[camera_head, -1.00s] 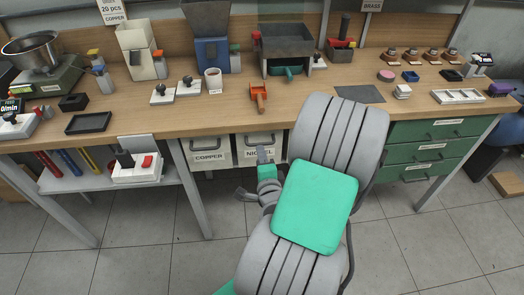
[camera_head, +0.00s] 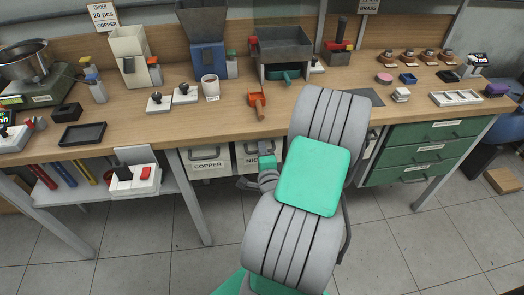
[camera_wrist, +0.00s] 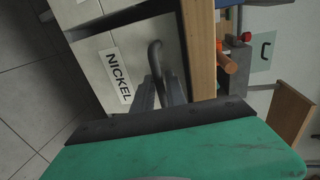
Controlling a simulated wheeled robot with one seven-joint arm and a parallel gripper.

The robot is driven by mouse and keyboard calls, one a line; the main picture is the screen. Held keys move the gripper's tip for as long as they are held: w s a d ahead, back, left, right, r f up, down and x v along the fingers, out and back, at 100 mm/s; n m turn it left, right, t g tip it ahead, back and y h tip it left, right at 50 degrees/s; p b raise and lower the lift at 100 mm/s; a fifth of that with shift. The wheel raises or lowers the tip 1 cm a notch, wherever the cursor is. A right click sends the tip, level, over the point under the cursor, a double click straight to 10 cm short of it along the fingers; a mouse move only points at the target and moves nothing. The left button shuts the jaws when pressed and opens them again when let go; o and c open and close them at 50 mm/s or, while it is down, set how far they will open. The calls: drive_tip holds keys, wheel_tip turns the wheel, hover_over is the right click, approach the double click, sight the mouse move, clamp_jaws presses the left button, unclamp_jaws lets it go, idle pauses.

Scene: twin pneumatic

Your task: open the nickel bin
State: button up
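The nickel bin is a pale drawer under the workbench; its front (camera_head: 247,157) shows partly behind my arm in the head view. In the wrist view its pale front (camera_wrist: 92,62) carries a NICKEL label (camera_wrist: 118,76) and a dark curved handle (camera_wrist: 156,57). The bin looks closed. My gripper (camera_wrist: 160,80) is at the handle, its two dark fingers apart with the handle bar seeming to run between them. Whether they touch the bar is unclear. In the head view my gripper (camera_head: 266,148) is in front of the bin, its tips small and partly hidden.
The copper bin (camera_head: 208,163) is just left of the nickel bin. The wooden bench top (camera_head: 225,118) overhangs both, with an orange scoop (camera_head: 257,103) near its edge. A table leg (camera_head: 194,200) stands to the left, green drawers (camera_head: 415,155) to the right. The floor in front is clear.

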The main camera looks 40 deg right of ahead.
clamp_jaws()
drive_tip(key=shift+f+b, duration=0.15)
drive_tip(key=shift+b, duration=0.15)
idle(0.9)
